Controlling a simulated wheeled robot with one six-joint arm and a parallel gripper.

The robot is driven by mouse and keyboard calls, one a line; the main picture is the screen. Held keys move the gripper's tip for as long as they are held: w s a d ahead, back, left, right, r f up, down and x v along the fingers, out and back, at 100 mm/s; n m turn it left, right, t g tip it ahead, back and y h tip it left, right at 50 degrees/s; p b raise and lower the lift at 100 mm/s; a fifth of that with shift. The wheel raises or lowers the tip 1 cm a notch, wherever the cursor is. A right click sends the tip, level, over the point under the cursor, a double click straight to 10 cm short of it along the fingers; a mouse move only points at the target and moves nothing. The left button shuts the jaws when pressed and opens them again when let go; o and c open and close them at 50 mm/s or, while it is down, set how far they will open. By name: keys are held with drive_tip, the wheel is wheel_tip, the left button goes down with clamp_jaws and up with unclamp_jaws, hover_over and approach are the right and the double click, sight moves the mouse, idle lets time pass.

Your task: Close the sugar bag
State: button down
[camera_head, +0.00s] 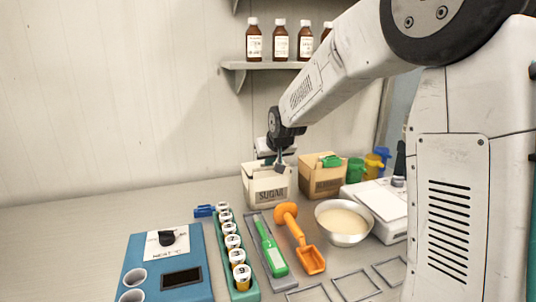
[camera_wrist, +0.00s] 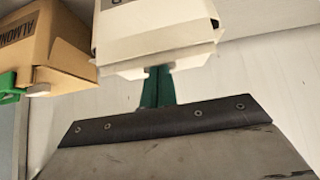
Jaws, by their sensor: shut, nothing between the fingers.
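The sugar bag (camera_head: 268,190) is a cream box-shaped bag with a SUGAR label, standing at the back of the table. In the wrist view its pale side (camera_wrist: 155,30) fills the top middle, with folded flaps along its near edge. My gripper (camera_head: 279,163) is over the bag's top. Its dark green fingers (camera_wrist: 157,74) are together and empty, with the tips at the bag's flap edge; I cannot tell whether they touch it. My arm and gripper hide part of the bag's top in the head view, so how far it is open is unclear.
A tan almond bag (camera_head: 322,181) with a green clip (camera_head: 331,160) stands close on the right. A bowl (camera_head: 343,222), orange scoop (camera_head: 299,238), green-handled tool (camera_head: 270,246), row of jars (camera_head: 233,241) and blue heater (camera_head: 165,268) lie in front. A bottle shelf (camera_head: 290,65) hangs above.

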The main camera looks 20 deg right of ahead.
drive_tip(key=shift+s+f, duration=0.25)
drive_tip(key=shift+f, duration=0.35)
drive_tip(key=shift+w, duration=0.1)
idle(0.3)
drive_tip(key=shift+w+r, duration=0.25)
drive_tip(key=shift+w, duration=0.35)
drive_tip(key=shift+r, duration=0.3)
drive_tip(key=r, duration=0.4)
drive_tip(key=shift+s, duration=0.2)
drive_tip(key=s+a+g, duration=0.2)
drive_tip(key=s+g, duration=0.1)
drive_tip(key=s, duration=1.9)
drive_tip(key=s+a+f+n+g, duration=0.1)
drive_tip(key=s+a+g, duration=0.2)
drive_tip(key=s, duration=1.9)
drive_tip(key=shift+s+f+g+y, duration=0.2)
drive_tip(key=shift+s+g+y, duration=0.1)
drive_tip(key=shift+g, duration=0.1)
